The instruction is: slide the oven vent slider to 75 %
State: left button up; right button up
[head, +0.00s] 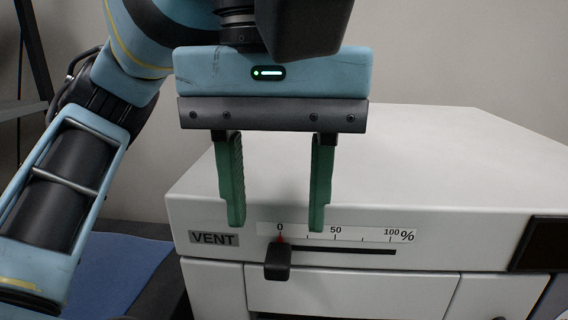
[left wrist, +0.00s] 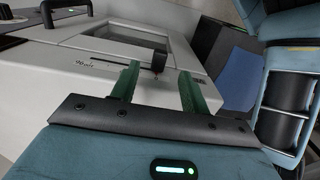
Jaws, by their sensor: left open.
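The vent slider is a black knob (head: 278,261) at the left end of a dark horizontal slot (head: 345,250) on the front of the white oven (head: 420,160). Its red pointer stands at 0 on the printed scale (head: 365,234), which is marked 0, 50 and 100 %. My left gripper (head: 275,226) is open and empty, green fingers pointing down, above and in front of the knob, one finger to each side. In the left wrist view the knob (left wrist: 160,60) shows between and beyond the fingertips (left wrist: 160,72). My right gripper is not in view.
A VENT label (head: 213,238) is left of the scale. A dark panel (head: 541,245) is at the right of the oven front. A blue mat (head: 120,270) lies to the left of the oven. The slot right of the knob is clear.

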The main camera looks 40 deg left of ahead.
aim_at(278, 257)
pick_arm(q)
jog(key=shift+f, duration=2.45)
jog(key=shift+c, duration=0.3)
